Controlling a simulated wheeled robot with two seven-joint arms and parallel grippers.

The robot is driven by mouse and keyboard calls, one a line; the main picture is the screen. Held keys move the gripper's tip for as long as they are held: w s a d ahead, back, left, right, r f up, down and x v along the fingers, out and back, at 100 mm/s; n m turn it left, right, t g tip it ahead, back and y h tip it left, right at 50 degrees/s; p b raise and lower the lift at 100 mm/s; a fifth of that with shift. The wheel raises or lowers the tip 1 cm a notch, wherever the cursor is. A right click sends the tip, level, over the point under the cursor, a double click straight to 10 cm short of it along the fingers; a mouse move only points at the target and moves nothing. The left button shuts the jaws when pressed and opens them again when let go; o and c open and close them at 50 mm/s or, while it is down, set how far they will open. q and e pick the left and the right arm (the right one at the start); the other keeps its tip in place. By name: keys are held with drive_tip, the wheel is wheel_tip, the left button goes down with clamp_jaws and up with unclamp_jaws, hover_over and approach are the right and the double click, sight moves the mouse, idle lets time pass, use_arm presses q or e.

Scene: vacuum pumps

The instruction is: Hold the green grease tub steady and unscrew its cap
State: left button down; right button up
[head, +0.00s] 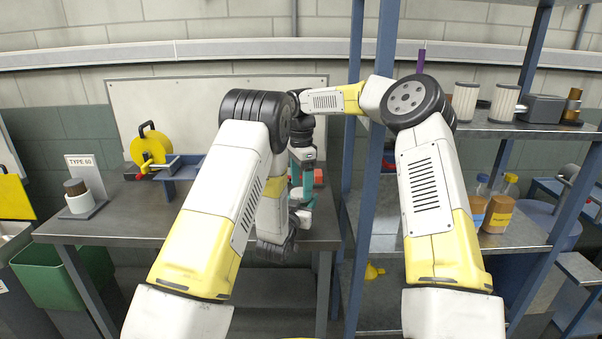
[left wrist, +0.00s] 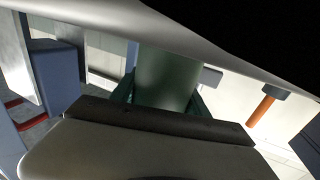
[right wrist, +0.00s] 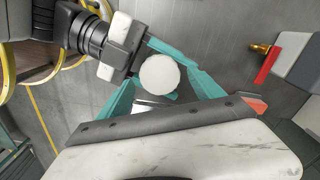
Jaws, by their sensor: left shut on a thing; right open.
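The green grease tub (left wrist: 166,80) stands between the teal fingers of my left gripper (left wrist: 165,100) in the left wrist view, and they are shut on it. Its round white cap (right wrist: 160,75) faces up in the right wrist view. My right gripper (right wrist: 168,92) is open, its teal fingers apart on either side of the cap; whether they touch it I cannot tell. In the head view my right gripper (head: 303,170) points down just above my left gripper (head: 302,214). The tub is largely hidden there by my arms and grippers.
The grey workbench (head: 120,222) carries a yellow reel (head: 150,147) and a white jar with a brown lid (head: 77,195) on the left. A blue-framed shelf stands at right with filters (head: 464,102) and bottles (head: 498,208). A red-handled valve (right wrist: 268,62) lies beside the grippers.

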drive_tip(key=shift+f, duration=0.95)
drive_tip(key=shift+c, duration=0.5)
